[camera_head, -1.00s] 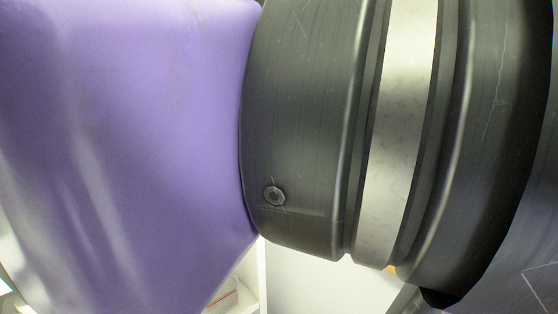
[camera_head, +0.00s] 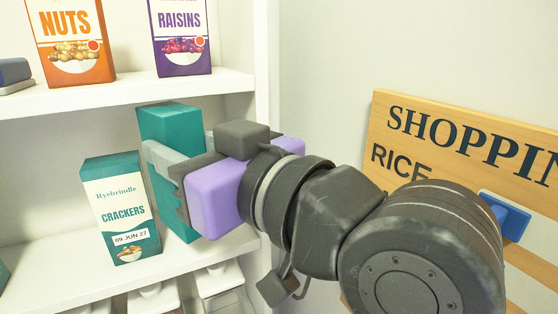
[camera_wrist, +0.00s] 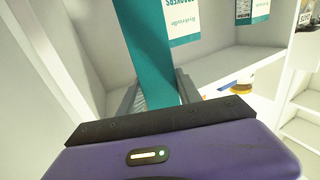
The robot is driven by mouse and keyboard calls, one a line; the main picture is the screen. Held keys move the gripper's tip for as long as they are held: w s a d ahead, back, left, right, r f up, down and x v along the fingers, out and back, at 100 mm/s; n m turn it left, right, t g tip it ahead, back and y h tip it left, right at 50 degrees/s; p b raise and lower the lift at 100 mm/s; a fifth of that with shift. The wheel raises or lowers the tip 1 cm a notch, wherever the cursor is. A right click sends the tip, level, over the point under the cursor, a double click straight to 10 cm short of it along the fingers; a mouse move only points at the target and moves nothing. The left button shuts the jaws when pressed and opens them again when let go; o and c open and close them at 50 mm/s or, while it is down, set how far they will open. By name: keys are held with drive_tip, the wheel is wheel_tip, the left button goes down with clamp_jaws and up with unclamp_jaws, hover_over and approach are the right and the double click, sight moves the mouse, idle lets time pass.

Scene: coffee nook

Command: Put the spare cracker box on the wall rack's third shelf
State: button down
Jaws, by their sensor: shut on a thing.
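My gripper (camera_head: 166,166) is shut on a teal cracker box (camera_head: 172,118), its grey fingers across the box's sides. The held box is upright, slightly tilted in the picture, at the right end of a white rack shelf (camera_head: 70,275). I cannot tell whether its base touches the shelf. In the wrist view the held box (camera_wrist: 150,50) stands between the fingers (camera_wrist: 155,92), with part of its white label showing. Another cracker box (camera_head: 122,212), teal and white and dated 09 JUN 27, stands on this shelf to its left; it also shows in the wrist view (camera_wrist: 252,10).
The shelf above (camera_head: 120,92) holds a nuts box (camera_head: 66,40) and a raisins box (camera_head: 180,36). The rack's right side panel (camera_head: 262,80) is close to my gripper. A wooden shopping board (camera_head: 385,125) hangs at right. White containers (camera_head: 152,298) stand below.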

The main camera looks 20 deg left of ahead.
drive_tip(key=w+a+p, duration=0.1)
drive_tip(key=w+a, duration=0.3)
drive_tip(key=a, duration=0.1)
wheel_tip(320, 180, down, 7)
drive_tip(key=p, duration=0.2)
drive_tip(key=shift+w, duration=0.1)
drive_tip(key=shift+f, duration=0.15)
drive_tip(key=c, duration=1.1)
unclamp_jaws()
